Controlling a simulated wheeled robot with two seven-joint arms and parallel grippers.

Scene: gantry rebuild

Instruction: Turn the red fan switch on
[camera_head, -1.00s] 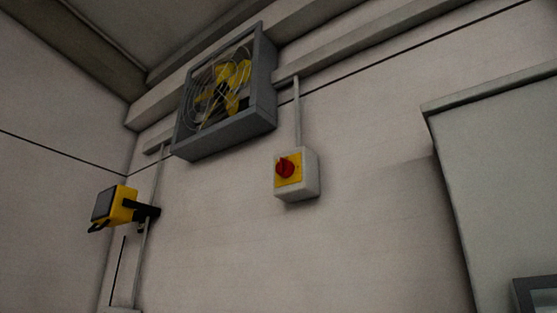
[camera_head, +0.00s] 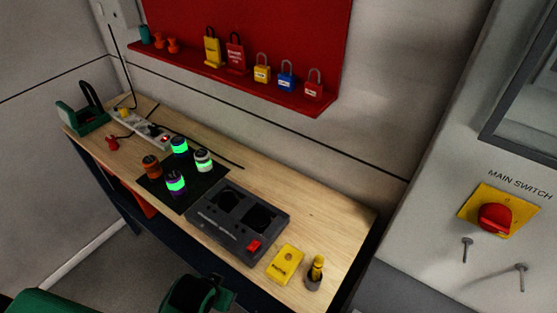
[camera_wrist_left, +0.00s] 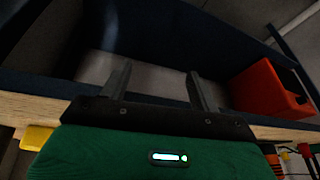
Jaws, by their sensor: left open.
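The fan and the red fan switch are outside both current views. A different red rotary knob, the main switch (camera_head: 495,217), sits on a yellow plate on the grey cabinet at the right of the head view, under the words MAIN SWITCH. In the left wrist view my left gripper (camera_wrist_left: 162,85) is open, with nothing between its two fingers, close to the bench edge. In the head view green and black parts of my arm show at the bottom left; the fingers cannot be made out there. My right gripper is not in view.
A wooden bench (camera_head: 320,215) carries a dark console (camera_head: 238,220), a yellow box (camera_head: 285,264), several jars on a black mat (camera_head: 205,188) and a power strip (camera_head: 138,128). Padlocks stand on a red shelf board (camera_head: 250,40). A red bin (camera_wrist_left: 270,90) is beneath the bench.

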